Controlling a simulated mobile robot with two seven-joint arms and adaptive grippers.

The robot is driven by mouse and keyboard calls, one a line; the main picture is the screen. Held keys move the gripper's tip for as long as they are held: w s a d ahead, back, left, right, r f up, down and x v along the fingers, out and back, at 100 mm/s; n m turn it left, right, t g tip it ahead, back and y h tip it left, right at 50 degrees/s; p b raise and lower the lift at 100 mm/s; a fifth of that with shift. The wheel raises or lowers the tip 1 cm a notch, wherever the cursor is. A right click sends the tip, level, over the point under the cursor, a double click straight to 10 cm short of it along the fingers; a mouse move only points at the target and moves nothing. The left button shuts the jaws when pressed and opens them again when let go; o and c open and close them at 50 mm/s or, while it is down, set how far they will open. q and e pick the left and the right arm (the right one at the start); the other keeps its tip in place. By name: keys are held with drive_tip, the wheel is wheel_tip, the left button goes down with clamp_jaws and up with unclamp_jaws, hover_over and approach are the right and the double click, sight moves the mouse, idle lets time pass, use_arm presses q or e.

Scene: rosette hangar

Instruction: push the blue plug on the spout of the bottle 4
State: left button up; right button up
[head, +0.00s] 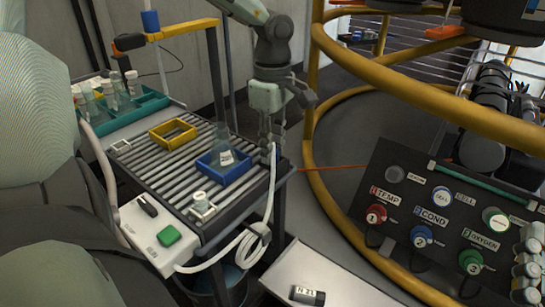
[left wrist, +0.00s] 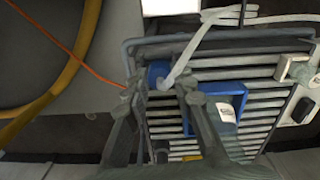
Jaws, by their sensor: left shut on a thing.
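My left gripper (head: 268,152) hangs over the right edge of the slatted cart top, to the right of a clear conical bottle (head: 222,140). The bottle stands upright in a blue square holder (head: 238,171); its label is too small to read. In the left wrist view, my left gripper (left wrist: 157,90) is shut on a blue piece (left wrist: 157,72) that looks like the plug. A white hose (left wrist: 182,62) runs to it. The fingers partly hide the plug, and it is apart from the bottle. The bottle also shows in the left wrist view (left wrist: 226,115). My right gripper is not in view.
An empty yellow square frame (head: 173,134) lies behind the blue holder. A teal rack (head: 150,105) with several small bottles is at the left. A yellow rail (head: 313,120) and a labelled panel (head: 440,225) are at the right.

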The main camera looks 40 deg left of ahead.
use_arm(q)
drive_tip(key=shift+c, duration=0.4)
drive_tip(key=shift+r, duration=0.2)
wheel_tip(320, 180, up, 10)
drive_tip(key=p, duration=0.1)
drive_tip(key=shift+f, duration=0.15)
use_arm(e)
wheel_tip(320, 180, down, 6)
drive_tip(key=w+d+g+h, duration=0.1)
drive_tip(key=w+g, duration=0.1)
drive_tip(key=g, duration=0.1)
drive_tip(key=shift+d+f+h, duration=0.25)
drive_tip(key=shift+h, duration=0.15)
